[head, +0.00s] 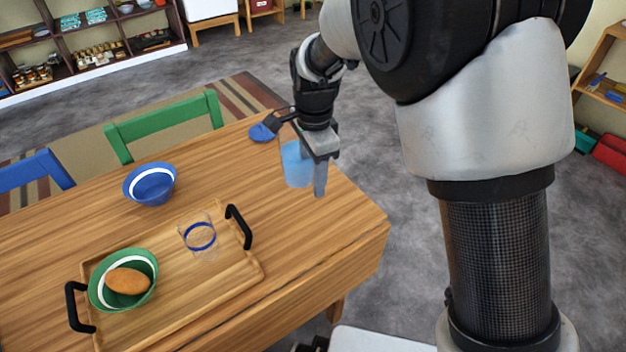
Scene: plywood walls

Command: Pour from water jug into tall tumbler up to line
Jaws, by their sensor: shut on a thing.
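The water jug (297,165) is clear and holds blue liquid. It appears roughly upright at the right end of the wooden table, beyond the tray. My gripper (318,172) points down and is shut on the jug, partly covering its right side. I cannot tell whether the jug's base touches the table. The tall tumbler (201,238) is clear glass with a blue line around it. It stands upright on the right part of the wooden tray, apart from the jug, and looks empty.
The wooden tray (215,290) has black handles and bears a green bowl (97,288) with a brown oval item (127,281). A blue bowl (150,187) stands behind it. A small blue item (262,132) lies near the far edge. Green (165,127) and blue chairs (38,172) line the far side.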

